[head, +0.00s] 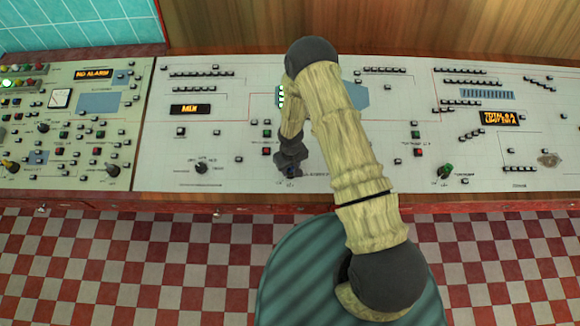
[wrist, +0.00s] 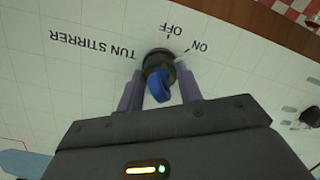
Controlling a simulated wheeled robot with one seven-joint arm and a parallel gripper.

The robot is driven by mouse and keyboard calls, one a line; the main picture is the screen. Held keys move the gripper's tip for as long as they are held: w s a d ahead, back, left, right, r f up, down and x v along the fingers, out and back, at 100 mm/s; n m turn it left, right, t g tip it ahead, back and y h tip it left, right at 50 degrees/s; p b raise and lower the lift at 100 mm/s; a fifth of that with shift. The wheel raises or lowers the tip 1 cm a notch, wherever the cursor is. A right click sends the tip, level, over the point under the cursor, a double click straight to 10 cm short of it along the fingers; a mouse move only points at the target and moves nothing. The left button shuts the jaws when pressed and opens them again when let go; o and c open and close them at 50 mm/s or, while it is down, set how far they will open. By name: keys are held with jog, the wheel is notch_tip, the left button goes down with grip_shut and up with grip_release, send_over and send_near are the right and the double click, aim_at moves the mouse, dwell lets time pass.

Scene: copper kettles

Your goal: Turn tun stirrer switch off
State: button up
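The tun stirrer switch (wrist: 159,88) is a dark round knob with a blue handle, on the pale panel beside the upside-down label "TUN STIRRER" in the wrist view. OFF and ON are printed around its far side. A small whitish mark shows on the ON side; I cannot tell for sure that it is the pointer. My gripper (wrist: 159,75) is over the switch with its two fingers apart, one on each side of the knob. Small gaps seem to show beside the blue handle. In the head view my gripper (head: 289,168) is low at the panel's front edge.
The control panel (head: 225,150) carries several buttons, a dark knob (head: 201,168) to the left and a green knob (head: 445,170) to the right. A lit MIX display (head: 190,109) is at the left. The panel's wooden front edge (head: 480,202) is close to my gripper.

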jog(key=c, duration=0.3)
jog(key=shift+n+b, duration=0.75)
jog(key=shift+n, duration=0.05)
jog(key=shift+n+b, duration=1)
jog(key=shift+n, duration=0.4)
jog(key=shift+n+b, duration=1)
jog(key=shift+n, duration=1.4)
jog(key=o, duration=1)
jog(key=shift+r, duration=0.15)
notch_tip(320, 180, up, 17)
jog(key=b, duration=0.2)
jog(key=shift+b, duration=0.4)
